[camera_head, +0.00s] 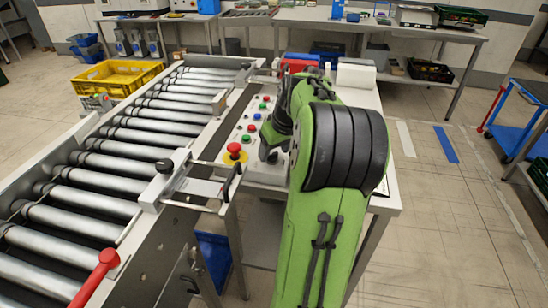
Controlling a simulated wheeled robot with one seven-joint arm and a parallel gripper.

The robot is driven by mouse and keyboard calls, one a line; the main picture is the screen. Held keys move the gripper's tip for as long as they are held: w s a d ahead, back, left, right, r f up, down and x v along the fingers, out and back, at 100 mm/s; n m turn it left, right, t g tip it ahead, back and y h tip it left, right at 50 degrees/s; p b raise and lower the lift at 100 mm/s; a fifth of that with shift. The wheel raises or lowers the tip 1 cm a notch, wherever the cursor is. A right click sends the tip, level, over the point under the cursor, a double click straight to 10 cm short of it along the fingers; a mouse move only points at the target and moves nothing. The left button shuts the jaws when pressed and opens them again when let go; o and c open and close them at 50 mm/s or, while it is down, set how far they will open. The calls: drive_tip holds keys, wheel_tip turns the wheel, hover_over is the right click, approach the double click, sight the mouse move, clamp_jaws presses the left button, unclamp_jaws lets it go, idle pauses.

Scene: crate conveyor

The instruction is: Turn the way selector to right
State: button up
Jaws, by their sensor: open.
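The control panel (233,128) is a pale sloped plate beside the roller conveyor. It carries red, green and blue buttons and a red emergency stop (234,149) on a yellow base. I cannot make out the way selector for certain; my green arm and dark gripper cover the panel's right part. My gripper (271,152) points down over the panel's right side, right of the emergency stop. Its jaws are open, and nothing shows between them. Whether they touch the panel is not clear.
The roller conveyor (108,145) fills the left, with a black-knobbed latch (165,167) at its near side and a red-ended lever (97,277) at the bottom. A yellow crate (117,76) stands beyond it. A red box (298,64) and a white box (356,74) stand behind my arm.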

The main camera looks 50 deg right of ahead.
drive_tip(key=shift+w+f, duration=0.25)
drive_tip(key=shift+f, duration=0.25)
drive_tip(key=c, duration=1)
drive_tip(key=shift+c, duration=0.2)
